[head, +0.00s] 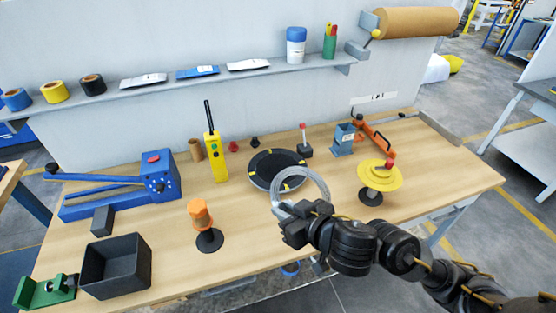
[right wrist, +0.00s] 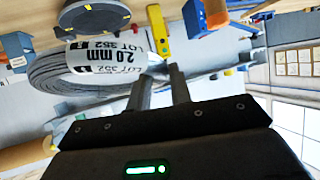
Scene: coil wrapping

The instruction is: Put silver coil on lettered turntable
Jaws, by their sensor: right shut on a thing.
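The silver coil (head: 322,180) is a pale grey ring. In the right wrist view the coil (right wrist: 55,78) shows many strands and a white label with "2.0 mm" and "LOT 352". My right gripper (head: 284,210) is shut on the coil's near edge; in its wrist view the fingers (right wrist: 160,80) meet the coil's side. The coil is held tilted at the right front of the turntable. The turntable (head: 268,172) is a black disc with yellow marks on the table; it also shows in the wrist view (right wrist: 97,16). I cannot read letters on it. The coil hides part of its right side. My left gripper is not in view.
An orange spool on a stand (head: 201,218) is left of the gripper and a yellow reel (head: 380,178) is right. A yellow device (head: 216,158), a blue lever tool (head: 155,180) and a black bin (head: 115,266) stand left. A small red-topped post (head: 304,142) stands behind the turntable.

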